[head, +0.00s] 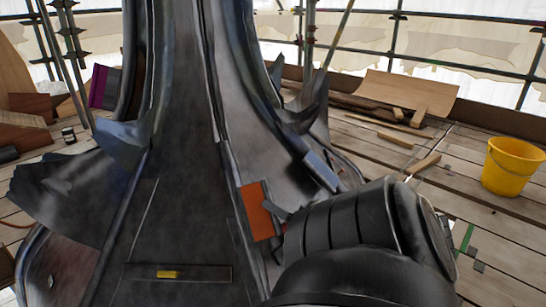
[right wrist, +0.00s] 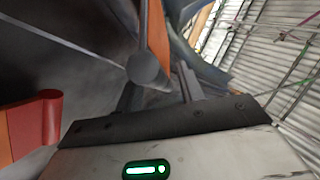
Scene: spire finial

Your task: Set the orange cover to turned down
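The orange cover (head: 258,212) is a flat panel on the dark metal spire (head: 180,150), right of centre in the head view. My right gripper (head: 276,214) is at the cover's right edge; its hand hides part of that area. In the right wrist view its two fingers (right wrist: 160,88) stand apart. A dark round-ended rod (right wrist: 147,68) shows between them, and an orange strip (right wrist: 157,35) lies beyond. A second orange-red piece with a rolled edge (right wrist: 35,125) is at the left; I cannot tell which one is the cover. My left gripper is not in view.
A small yellow piece (head: 167,274) sits on a dark plate low on the spire. A yellow bucket (head: 512,167) and loose boards (head: 408,95) are on the plank floor at right. Scaffold poles (head: 395,40) stand behind. Flared metal leaves (head: 75,190) project at left.

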